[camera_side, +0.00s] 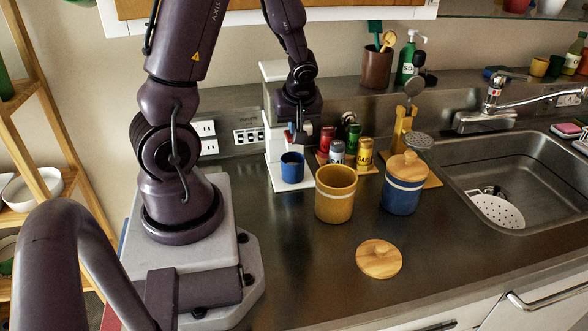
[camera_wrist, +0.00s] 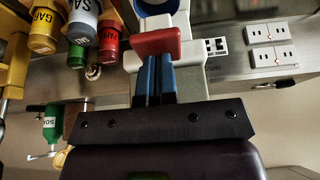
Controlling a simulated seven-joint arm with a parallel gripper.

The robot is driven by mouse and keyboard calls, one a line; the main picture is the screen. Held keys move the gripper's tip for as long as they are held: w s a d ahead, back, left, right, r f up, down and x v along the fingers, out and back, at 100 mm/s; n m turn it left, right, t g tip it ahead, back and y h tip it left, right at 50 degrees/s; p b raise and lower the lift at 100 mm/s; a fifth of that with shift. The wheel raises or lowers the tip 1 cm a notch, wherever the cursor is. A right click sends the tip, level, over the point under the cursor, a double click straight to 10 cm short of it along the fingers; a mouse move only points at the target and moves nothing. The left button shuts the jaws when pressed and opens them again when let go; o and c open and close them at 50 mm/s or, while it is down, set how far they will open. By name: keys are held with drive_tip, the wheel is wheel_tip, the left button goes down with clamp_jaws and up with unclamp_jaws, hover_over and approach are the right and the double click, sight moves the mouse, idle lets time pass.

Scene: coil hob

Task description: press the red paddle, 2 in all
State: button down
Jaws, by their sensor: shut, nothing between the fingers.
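The red paddle (camera_wrist: 155,43) juts from the front of a white dispenser (camera_wrist: 187,52) in the wrist view. My gripper (camera_wrist: 154,60) is shut and empty. Its blue fingertips appear right at the paddle's edge; I cannot tell whether they touch it or how far it is pressed. In the side view my gripper (camera_side: 299,136) hangs in front of the white dispenser (camera_side: 273,142) and mostly hides the paddle. A blue cup (camera_side: 292,170) stands below on the dispenser's white base. Part of the cup's rim (camera_wrist: 158,4) shows at the wrist view's top edge.
Spice jars (camera_side: 337,153) stand close to the right of the dispenser. An open yellow canister (camera_side: 335,196) and a lidded blue canister (camera_side: 402,187) are in front. A wooden lid (camera_side: 379,259) lies on the counter. Wall sockets (camera_side: 207,130) are behind, and the sink (camera_side: 520,180) is at right.

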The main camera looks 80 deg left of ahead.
drive_tip(key=shift+r, duration=1.5)
wheel_tip(320, 180, up, 5)
drive_tip(key=shift+r, duration=0.1)
idle(0.4)
drive_tip(key=s+d+r+m+t+h, duration=0.1)
drive_tip(key=d+r+m+t, duration=0.1)
drive_tip(key=d+m, duration=0.4)
drive_tip(key=s+d+r+m+t+h, duration=0.1)
drive_tip(key=d+r+m, duration=0.4)
drive_tip(key=d, duration=0.5)
drive_tip(key=s+d+r+m+t+h, duration=0.2)
drive_tip(key=d+r+m, duration=0.2)
drive_tip(key=d+m, duration=0.3)
drive_tip(key=shift+d+t+h, duration=0.3)
drive_tip(key=shift+d, duration=0.2)
